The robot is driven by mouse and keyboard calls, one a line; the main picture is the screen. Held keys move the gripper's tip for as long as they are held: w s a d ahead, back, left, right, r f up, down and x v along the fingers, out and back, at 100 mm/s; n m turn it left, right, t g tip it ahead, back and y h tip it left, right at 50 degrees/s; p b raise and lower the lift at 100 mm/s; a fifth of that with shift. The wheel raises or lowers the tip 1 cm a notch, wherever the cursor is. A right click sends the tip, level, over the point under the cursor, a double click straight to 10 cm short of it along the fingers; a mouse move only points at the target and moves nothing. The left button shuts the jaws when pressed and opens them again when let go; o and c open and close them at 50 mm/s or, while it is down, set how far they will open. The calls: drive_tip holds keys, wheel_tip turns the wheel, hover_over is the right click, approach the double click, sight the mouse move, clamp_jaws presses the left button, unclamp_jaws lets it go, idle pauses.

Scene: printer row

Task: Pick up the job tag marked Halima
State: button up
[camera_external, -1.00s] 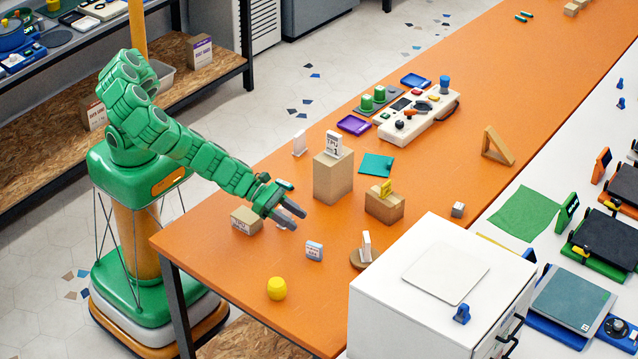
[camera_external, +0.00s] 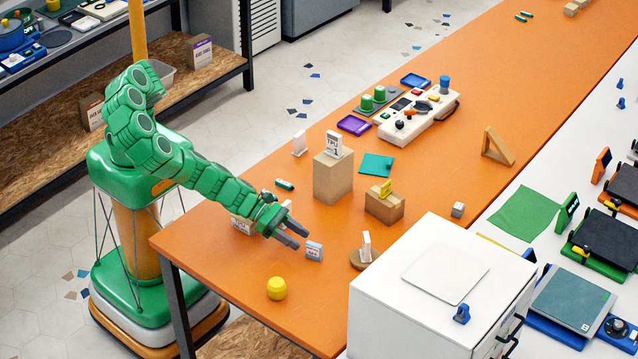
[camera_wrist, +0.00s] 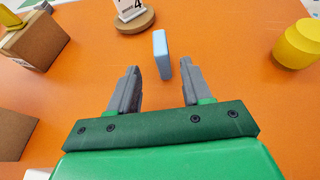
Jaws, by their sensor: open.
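A small light blue tag (camera_external: 314,251) stands upright on the orange table, with dark print on its face too small to read as Halima. In the wrist view the blue tag (camera_wrist: 162,55) is seen nearly edge-on, just ahead of the fingertips and between their lines. My gripper (camera_external: 299,237) is open and empty, low over the table and just left of the blue tag. Its two grey fingers (camera_wrist: 163,78) are spread apart in the wrist view. Other tags are a white one (camera_external: 299,143), one on a tall box (camera_external: 333,143), and a yellow one (camera_external: 386,188).
A round wooden disc (camera_wrist: 136,23) carries a white tag (camera_wrist: 129,7) showing a 4. A yellow barrel-shaped object (camera_external: 277,288) stands near the table's front edge. A tall cardboard box (camera_external: 333,178), a low box (camera_external: 384,207) and a white cabinet (camera_external: 420,300) stand around. Bare table lies between them.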

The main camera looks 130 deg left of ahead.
sight(322, 254)
drive_tip(key=shift+x, duration=3.5)
drive_tip(key=shift+w+d+r, duration=0.1)
drive_tip(key=shift+r, duration=0.05)
drive_tip(key=shift+c, duration=0.5)
clamp_jaws()
